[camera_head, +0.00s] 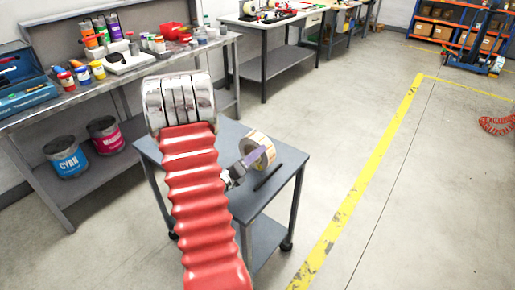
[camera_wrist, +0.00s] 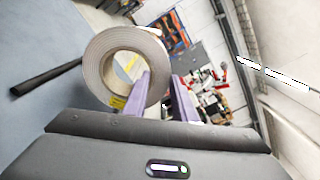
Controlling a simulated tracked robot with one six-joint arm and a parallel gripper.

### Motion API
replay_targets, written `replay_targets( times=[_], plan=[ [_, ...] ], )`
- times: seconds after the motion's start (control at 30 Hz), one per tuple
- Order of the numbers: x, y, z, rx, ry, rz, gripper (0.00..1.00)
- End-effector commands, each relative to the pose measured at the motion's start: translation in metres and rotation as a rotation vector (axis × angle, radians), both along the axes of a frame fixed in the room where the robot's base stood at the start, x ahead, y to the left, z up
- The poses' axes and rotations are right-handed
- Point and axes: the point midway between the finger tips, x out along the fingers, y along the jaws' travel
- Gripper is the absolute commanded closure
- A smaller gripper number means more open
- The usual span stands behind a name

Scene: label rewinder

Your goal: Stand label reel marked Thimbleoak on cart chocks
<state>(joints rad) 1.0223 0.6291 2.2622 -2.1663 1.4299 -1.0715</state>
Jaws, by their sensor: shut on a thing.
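A label reel (camera_head: 259,152) with a pale core and tan labels is over the grey cart (camera_head: 287,158). It also shows in the wrist view (camera_wrist: 94,62), where its round face is toward the camera. No name on it is readable. My gripper (camera_head: 240,169) is shut on the reel's wall, one purple finger in the core and the other outside, as the wrist view (camera_wrist: 166,88) shows. The reel is on edge. Whether it touches the cart top I cannot tell. A black bar-shaped chock (camera_head: 268,177) lies on the cart top, apart from the reel; it also shows in the wrist view (camera_wrist: 45,77).
A workbench (camera_head: 150,64) with inks and bottles stands at the left, with cyan (camera_head: 66,157) and magenta (camera_head: 105,135) tins on its lower shelf. Another bench (camera_head: 275,28) stands behind. The floor right of the cart is open, crossed by a yellow line (camera_head: 372,165).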

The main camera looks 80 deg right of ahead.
Motion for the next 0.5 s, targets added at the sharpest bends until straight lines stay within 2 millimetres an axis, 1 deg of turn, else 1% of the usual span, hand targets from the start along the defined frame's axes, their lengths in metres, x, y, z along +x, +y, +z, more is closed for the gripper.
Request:
replay_targets(
  times=[0.2, 0.5],
  plan=[
    [0.0, 0.0, -0.013, -0.001, 0.001, 0.0, 1.0],
    [0.0, 0.0, -0.024, -0.003, -0.001, 0.0, 1.0]
  ],
)
